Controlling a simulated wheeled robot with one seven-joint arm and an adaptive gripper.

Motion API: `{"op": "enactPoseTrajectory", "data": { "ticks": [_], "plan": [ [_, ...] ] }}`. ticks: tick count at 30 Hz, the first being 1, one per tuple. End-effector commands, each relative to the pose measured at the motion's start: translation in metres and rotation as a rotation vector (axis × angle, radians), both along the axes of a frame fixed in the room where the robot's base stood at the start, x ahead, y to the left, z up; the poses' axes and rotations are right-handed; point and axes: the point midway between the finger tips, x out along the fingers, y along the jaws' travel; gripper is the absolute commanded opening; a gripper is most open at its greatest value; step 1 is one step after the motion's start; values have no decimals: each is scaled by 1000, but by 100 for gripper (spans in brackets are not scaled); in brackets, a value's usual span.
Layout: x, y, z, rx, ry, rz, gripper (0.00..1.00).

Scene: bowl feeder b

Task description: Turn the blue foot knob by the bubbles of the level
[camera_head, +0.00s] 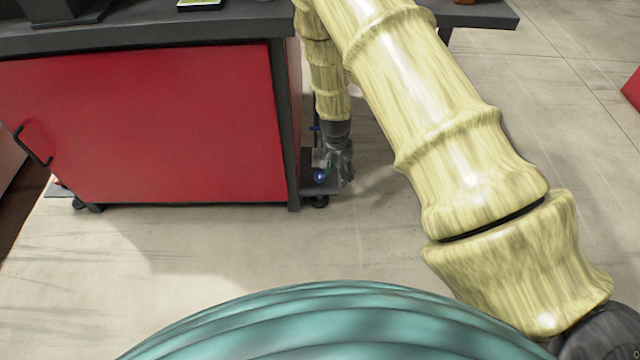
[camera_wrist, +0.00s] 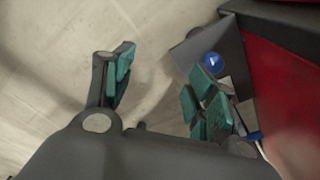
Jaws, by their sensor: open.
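The blue foot knob (camera_head: 320,176) sits low at the right end of the red cabinet, on a small grey plate near the floor. In the wrist view the blue knob (camera_wrist: 212,62) shows round, with a small white mark on top. My gripper (camera_head: 340,165) is down beside the knob, just to its right in the head view. In the wrist view my gripper (camera_wrist: 158,80) is open, with floor between its teal-padded fingers. The knob lies just beyond the right finger, outside the gap. No level bubbles can be made out.
The red cabinet (camera_head: 150,125) stands left of the arm under a dark worktop (camera_head: 150,35). A caster (camera_head: 319,201) is under the plate. Another blue part (camera_wrist: 255,136) shows beside the right finger.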

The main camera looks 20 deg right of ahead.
Motion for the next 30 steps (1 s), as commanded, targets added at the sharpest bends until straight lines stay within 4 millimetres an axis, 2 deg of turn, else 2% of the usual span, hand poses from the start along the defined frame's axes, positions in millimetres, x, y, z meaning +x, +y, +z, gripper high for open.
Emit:
{"op": "enactPoseTrajectory", "data": {
  "ticks": [1, 6, 12, 21, 26, 30],
  "plan": [
    [17, 4, -13, 10, -12, -30, 56],
    [58, 18, -16, 49, -31, -138, 56],
    [86, 30, -11, 84, -40, -209, 56],
    [94, 35, -13, 96, -42, -234, 56],
    [95, 35, -28, 95, -42, -233, 56],
    [94, 35, -49, 95, -42, -232, 56]
  ]
}}
